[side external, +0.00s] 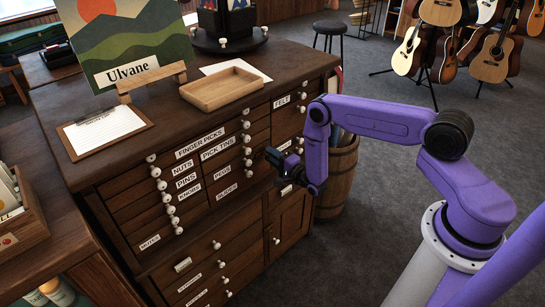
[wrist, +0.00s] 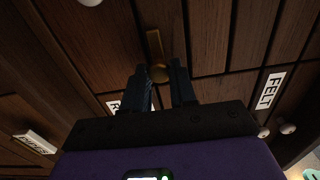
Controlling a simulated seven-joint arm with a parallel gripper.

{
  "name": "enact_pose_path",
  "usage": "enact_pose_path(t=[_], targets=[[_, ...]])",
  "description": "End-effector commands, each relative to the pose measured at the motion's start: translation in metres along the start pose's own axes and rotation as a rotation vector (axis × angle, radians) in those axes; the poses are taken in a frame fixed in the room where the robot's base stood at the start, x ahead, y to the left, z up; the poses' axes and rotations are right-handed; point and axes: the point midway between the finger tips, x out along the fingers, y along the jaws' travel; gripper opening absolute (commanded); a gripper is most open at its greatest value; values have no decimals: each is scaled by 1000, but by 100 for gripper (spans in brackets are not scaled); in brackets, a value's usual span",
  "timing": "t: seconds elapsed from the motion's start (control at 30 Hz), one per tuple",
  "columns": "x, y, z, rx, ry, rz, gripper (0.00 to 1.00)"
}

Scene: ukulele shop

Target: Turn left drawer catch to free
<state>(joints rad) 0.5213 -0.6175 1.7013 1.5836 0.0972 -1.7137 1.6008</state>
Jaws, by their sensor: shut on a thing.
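A brass drawer catch (wrist: 154,46) shows in the wrist view on a dark wood drawer front. It is a narrow bar with a round knob (wrist: 159,73) at its lower end, and it looks almost in line with the picture's vertical. My gripper (wrist: 161,75) has its two dark fingers on either side of the knob, shut on it. In the side view my gripper (side external: 272,156) is at the front of the dark wooden cabinet (side external: 175,128), near its right-hand drawers. The catch cannot be made out there behind my gripper. Whether it is the left one cannot be told.
White knobs and labels such as FELT (wrist: 269,91) stand out around the drawers. A wooden tray (side external: 225,103) and a clipboard (side external: 103,132) lie on the cabinet top. A barrel (side external: 337,180) stands close to the cabinet's right side. Guitars on stands are behind. Carpet is clear in front.

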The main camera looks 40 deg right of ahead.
Motion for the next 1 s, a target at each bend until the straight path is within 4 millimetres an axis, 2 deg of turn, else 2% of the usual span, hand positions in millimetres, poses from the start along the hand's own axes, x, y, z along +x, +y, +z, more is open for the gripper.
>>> enact_pose_path(t=[0.03, 0.1, 0.37, 0.53, 0.67, 0.93, 1.0], targets=[[-1, 1, 0, 0, -1, 2, 33], [-1, 1, 0, 0, -1, 2, 50], [0, 0, 0, -1, 0, 1, 50], [-10, 1, 0, -1, 0, 3, 50], [-30, 1, 0, -2, 0, 5, 50], [-88, 2, 0, -3, -2, 7, 50], [-91, 0, 0, -1, -2, 0, 50]])
